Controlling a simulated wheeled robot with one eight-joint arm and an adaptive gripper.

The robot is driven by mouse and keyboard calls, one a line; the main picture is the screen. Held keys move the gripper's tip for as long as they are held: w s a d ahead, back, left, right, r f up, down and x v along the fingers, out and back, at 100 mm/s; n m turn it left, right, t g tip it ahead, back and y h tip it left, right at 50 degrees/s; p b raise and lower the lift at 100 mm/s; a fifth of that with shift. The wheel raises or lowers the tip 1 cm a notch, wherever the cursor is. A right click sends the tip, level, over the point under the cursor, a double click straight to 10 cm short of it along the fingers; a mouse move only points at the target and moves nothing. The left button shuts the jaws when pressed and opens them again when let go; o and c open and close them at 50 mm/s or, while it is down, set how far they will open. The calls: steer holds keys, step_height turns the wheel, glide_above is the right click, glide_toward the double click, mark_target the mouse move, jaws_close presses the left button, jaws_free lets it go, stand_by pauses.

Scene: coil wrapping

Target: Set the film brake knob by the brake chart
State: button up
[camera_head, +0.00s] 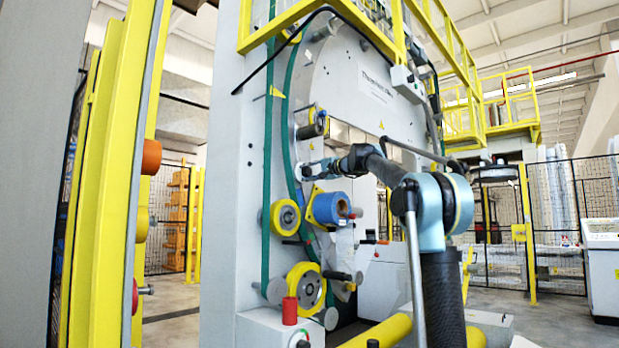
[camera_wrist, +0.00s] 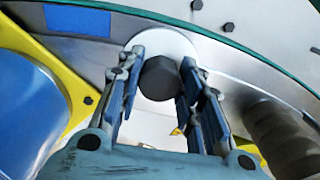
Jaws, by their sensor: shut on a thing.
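A dark, faceted knob (camera_wrist: 160,79) sits on a pale round plate in the wrist view. My gripper (camera_wrist: 161,66) has one finger on each side of it and is shut on it. In the head view my gripper (camera_head: 311,169) reaches the front of the grey ring machine, just above the blue film roll (camera_head: 325,208) with its yellow flange. The knob is too small to make out there. The angle it is set to cannot be read. I cannot make out a brake chart in either view.
The blue roll (camera_wrist: 28,112) and its yellow plate lie close to the left of my fingers in the wrist view, and a ribbed grey cylinder (camera_wrist: 279,137) to the right.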

steer(key=shift+d+f+m, duration=0.1)
steer(key=shift+m, duration=0.4)
steer(key=o, duration=1.1)
steer(key=shift+w, duration=0.1)
steer(key=shift+c, duration=0.2)
steer(key=v, duration=1.2)
